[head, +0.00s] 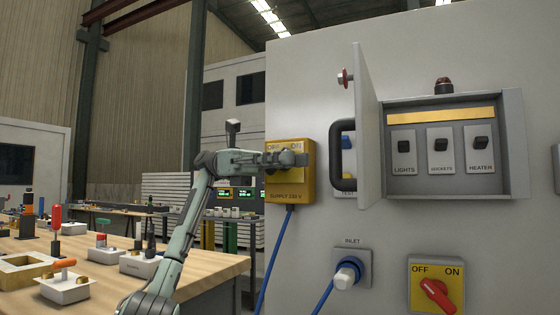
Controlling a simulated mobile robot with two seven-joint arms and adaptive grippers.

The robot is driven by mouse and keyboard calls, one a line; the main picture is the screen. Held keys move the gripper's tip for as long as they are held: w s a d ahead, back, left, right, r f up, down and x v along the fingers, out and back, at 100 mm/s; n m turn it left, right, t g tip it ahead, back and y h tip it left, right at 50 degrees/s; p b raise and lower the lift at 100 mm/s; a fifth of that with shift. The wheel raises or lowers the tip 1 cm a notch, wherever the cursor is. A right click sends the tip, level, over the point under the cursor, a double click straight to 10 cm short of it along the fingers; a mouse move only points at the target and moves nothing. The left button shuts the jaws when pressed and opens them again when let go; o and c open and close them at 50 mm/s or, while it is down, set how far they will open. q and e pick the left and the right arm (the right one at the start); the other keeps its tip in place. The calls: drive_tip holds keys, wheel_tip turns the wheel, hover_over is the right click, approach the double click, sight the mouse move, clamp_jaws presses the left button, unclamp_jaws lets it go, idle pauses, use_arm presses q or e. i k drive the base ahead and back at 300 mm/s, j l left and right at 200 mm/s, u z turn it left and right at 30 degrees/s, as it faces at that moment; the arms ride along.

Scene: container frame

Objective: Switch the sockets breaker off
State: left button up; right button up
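The sockets breaker (440,145) is the middle one of three in an open recessed box (455,112) on the grey wall panel. Its black toggle stands near the upper middle of a light plate; its exact position is hard to tell. The lights breaker (404,146) is to its left and the heater breaker (480,144) to its right. The box door (368,130) stands open on the left, edge toward me. My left gripper (290,158) is at the yellow supply box (290,192), left of the door, covering its switch. Its fingers are unclear. My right gripper is out of view.
A black handle (337,155) projects left of the door. Below are an inlet with a blue cable (349,272) and a yellow OFF/ON switch (436,286) with a red knob. A wooden bench (205,268) with several fixtures stands left. Space before the breakers is clear.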

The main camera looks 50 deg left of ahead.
sight(440, 145)
drive_tip(key=k, duration=1)
